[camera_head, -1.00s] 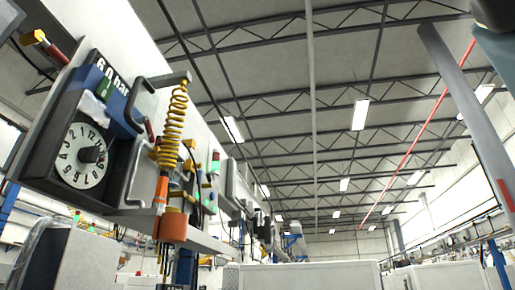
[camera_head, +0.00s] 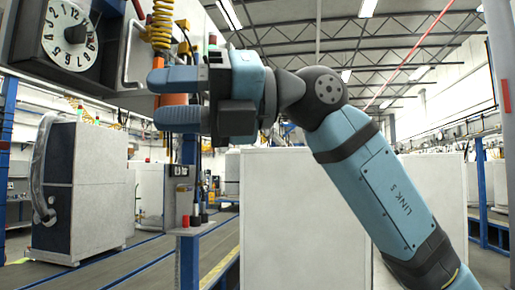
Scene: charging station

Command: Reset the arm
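My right arm comes in from the lower right, with a light-blue link marked "LINK 5". Its gripper (camera_head: 165,99) is raised at the left of centre, with its two grey-blue fingers pointing left. The fingers are apart, with a narrow gap between them. An orange cylinder (camera_head: 174,99) shows in and around that gap; it looks to be part of the hanging tool behind, not held. My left arm and gripper are not in view.
A wall clock (camera_head: 69,35) and a yellow coiled hose (camera_head: 162,25) hang at upper left, behind the gripper. A grey cabinet (camera_head: 100,185) stands at left. A small post table (camera_head: 190,228) and white panels (camera_head: 305,220) stand below the arm. Floor shows at lower left.

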